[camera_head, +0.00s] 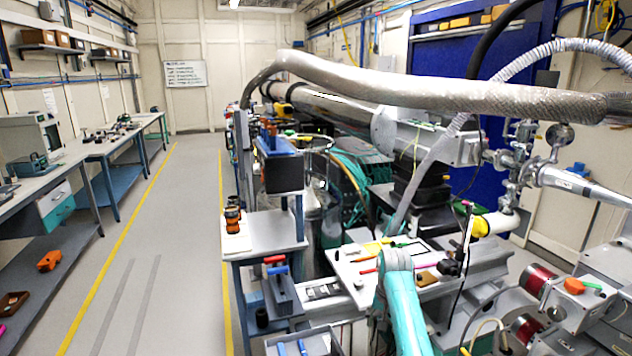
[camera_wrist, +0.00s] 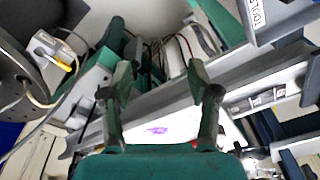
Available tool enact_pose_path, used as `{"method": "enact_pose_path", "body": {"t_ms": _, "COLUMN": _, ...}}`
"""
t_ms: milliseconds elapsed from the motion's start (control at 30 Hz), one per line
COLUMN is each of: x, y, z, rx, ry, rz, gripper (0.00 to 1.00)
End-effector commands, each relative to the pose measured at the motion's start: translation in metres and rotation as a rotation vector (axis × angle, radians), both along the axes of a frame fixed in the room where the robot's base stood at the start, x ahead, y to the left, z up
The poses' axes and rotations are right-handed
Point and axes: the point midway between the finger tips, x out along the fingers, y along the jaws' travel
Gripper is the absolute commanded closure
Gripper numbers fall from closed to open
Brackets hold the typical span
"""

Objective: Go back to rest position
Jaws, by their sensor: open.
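My gripper (camera_wrist: 160,85) shows in the wrist view with its two dark fingers apart and nothing between them. Behind the fingers lie a grey rail and a white surface with a small purple mark (camera_wrist: 157,130). In the head view my teal arm (camera_head: 398,300) rises at the lower middle, in front of a white work surface (camera_head: 345,270) with tools on it. My gripper's fingers cannot be made out in the head view.
A silver hose (camera_head: 440,95) and beamline pipes cross the upper right. A grey cart (camera_head: 270,235) stands left of the work surface. Benches (camera_head: 75,160) line the left wall. The grey aisle floor (camera_head: 160,230) between yellow lines is clear.

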Motion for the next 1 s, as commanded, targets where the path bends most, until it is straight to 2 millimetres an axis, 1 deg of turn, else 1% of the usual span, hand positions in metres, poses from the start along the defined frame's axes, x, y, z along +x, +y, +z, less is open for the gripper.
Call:
{"method": "enact_pose_path", "body": {"t_ms": 33, "x": -0.009, "y": 0.0, "z": -0.025, "rx": 0.0, "ry": -0.013, "rz": 0.005, "gripper": 0.39}}
{"method": "enact_pose_path", "body": {"t_ms": 67, "x": -0.013, "y": 0.0, "z": -0.038, "rx": -0.001, "ry": -0.027, "rz": 0.008, "gripper": 0.39}}
{"method": "enact_pose_path", "body": {"t_ms": 100, "x": -0.02, "y": 0.0, "z": -0.054, "rx": -0.002, "ry": -0.045, "rz": 0.014, "gripper": 0.39}}
{"method": "enact_pose_path", "body": {"t_ms": 167, "x": -0.029, "y": 0.0, "z": -0.077, "rx": -0.004, "ry": -0.074, "rz": 0.021, "gripper": 0.39}}
{"method": "enact_pose_path", "body": {"t_ms": 200, "x": -0.036, "y": 0.0, "z": -0.092, "rx": -0.005, "ry": -0.091, "rz": 0.026, "gripper": 0.39}}
{"method": "enact_pose_path", "body": {"t_ms": 267, "x": -0.048, "y": 0.0, "z": -0.112, "rx": -0.007, "ry": -0.121, "rz": 0.031, "gripper": 0.39}}
{"method": "enact_pose_path", "body": {"t_ms": 300, "x": -0.056, "y": 0.0, "z": -0.126, "rx": -0.008, "ry": -0.139, "rz": 0.036, "gripper": 0.39}}
{"method": "enact_pose_path", "body": {"t_ms": 367, "x": -0.069, "y": 0.0, "z": -0.145, "rx": -0.01, "ry": -0.168, "rz": 0.043, "gripper": 0.39}}
{"method": "enact_pose_path", "body": {"t_ms": 400, "x": -0.078, "y": 0.0, "z": -0.157, "rx": -0.012, "ry": -0.186, "rz": 0.048, "gripper": 0.39}}
{"method": "enact_pose_path", "body": {"t_ms": 467, "x": -0.093, "y": 0.001, "z": -0.174, "rx": -0.014, "ry": -0.213, "rz": 0.055, "gripper": 0.39}}
{"method": "enact_pose_path", "body": {"t_ms": 500, "x": -0.103, "y": 0.0, "z": -0.185, "rx": -0.016, "ry": -0.232, "rz": 0.059, "gripper": 0.39}}
{"method": "enact_pose_path", "body": {"t_ms": 567, "x": -0.119, "y": 0.001, "z": -0.2, "rx": -0.018, "ry": -0.261, "rz": 0.065, "gripper": 0.39}}
{"method": "enact_pose_path", "body": {"t_ms": 700, "x": -0.159, "y": 0.001, "z": -0.229, "rx": -0.026, "ry": -0.325, "rz": 0.081, "gripper": 0.39}}
{"method": "enact_pose_path", "body": {"t_ms": 767, "x": -0.177, "y": 0.001, "z": -0.24, "rx": -0.029, "ry": -0.352, "rz": 0.088, "gripper": 0.39}}
{"method": "enact_pose_path", "body": {"t_ms": 800, "x": -0.189, "y": 0.001, "z": -0.246, "rx": -0.032, "ry": -0.372, "rz": 0.092, "gripper": 0.39}}
{"method": "enact_pose_path", "body": {"t_ms": 867, "x": -0.208, "y": 0.001, "z": -0.254, "rx": -0.035, "ry": -0.399, "rz": 0.097, "gripper": 0.39}}
{"method": "enact_pose_path", "body": {"t_ms": 1000, "x": -0.253, "y": 0.001, "z": -0.266, "rx": -0.045, "ry": -0.464, "rz": 0.113, "gripper": 0.39}}
